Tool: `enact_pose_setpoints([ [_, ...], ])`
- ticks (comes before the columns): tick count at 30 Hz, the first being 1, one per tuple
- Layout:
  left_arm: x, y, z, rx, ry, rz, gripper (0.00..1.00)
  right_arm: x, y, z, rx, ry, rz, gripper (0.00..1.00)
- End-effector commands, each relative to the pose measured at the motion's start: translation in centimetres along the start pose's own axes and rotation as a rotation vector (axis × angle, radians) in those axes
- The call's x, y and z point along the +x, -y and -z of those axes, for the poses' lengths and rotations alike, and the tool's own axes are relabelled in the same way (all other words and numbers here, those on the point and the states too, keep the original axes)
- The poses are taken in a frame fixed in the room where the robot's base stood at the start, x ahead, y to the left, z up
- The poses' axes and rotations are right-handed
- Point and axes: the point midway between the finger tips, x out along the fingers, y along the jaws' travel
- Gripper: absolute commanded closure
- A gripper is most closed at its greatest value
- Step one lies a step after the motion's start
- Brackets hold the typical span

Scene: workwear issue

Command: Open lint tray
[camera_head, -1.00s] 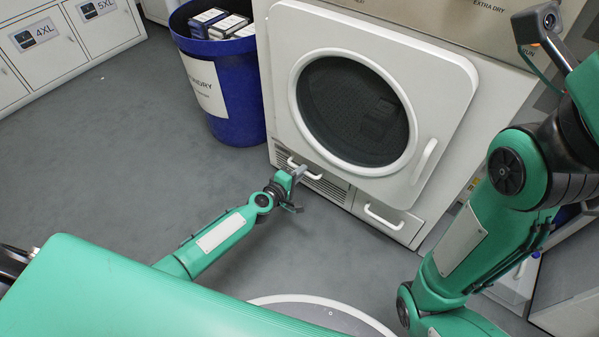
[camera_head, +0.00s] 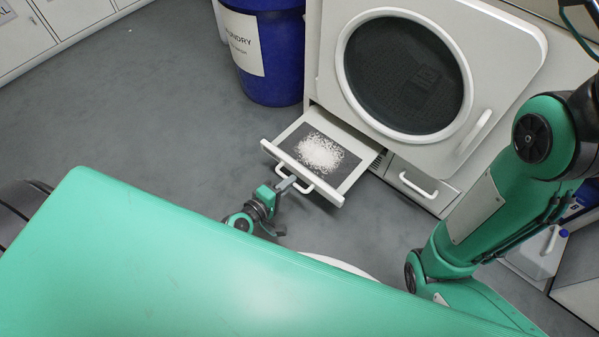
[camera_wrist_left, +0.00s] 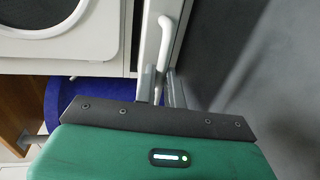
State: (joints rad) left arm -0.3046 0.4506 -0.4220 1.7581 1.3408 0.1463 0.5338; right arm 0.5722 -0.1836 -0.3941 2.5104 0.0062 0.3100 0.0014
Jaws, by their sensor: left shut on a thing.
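The lint tray (camera_head: 283,157) is a white drawer pulled out from the lower left of the dryer (camera_head: 325,60). A pile of pale lint (camera_head: 320,153) lies on its dark inner surface. My left gripper (camera_head: 288,184) is at the tray's front, shut on the white bar handle (camera_head: 312,187). In the left wrist view, the handle (camera_wrist_left: 168,45) runs up from between the fingers (camera_wrist_left: 160,85), which hide part of it. My right arm stands at the right, but its gripper is out of view.
A blue laundry bin (camera_head: 280,60) stands left of the dryer. A second closed drawer with a handle (camera_head: 418,185) is right of the tray. The dryer's round door is closed. Grey floor (camera_head: 150,110) is clear to the left.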

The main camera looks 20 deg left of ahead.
Motion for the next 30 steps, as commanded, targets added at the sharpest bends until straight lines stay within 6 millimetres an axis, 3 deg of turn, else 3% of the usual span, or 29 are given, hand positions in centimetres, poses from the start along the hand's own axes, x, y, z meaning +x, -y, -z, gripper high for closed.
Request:
enact_pose_setpoints([
  [6,-1.5,0.4,0.0,0.001,0.001,0.002,1.0,0.0,0.2,0.2,0.004,-0.009,-0.002,0.64],
  [16,-1.7,0.5,0.0,0.0,0.001,0.004,1.0,0.0,0.1,0.2,0.006,-0.008,-0.007,0.64],
  [17,-1.8,0.5,0.0,0.0,0.001,0.004,0.87,0.0,0.1,0.2,0.006,-0.008,-0.008,0.64],
  [20,-1.7,0.5,-0.1,0.0,0.001,0.004,0.68,0.0,0.1,0.2,0.006,-0.008,-0.008,0.64],
  [30,-1.6,0.3,-0.1,0.0,0.0,0.001,0.67,0.1,0.0,0.1,0.005,-0.007,-0.008,0.64],
])
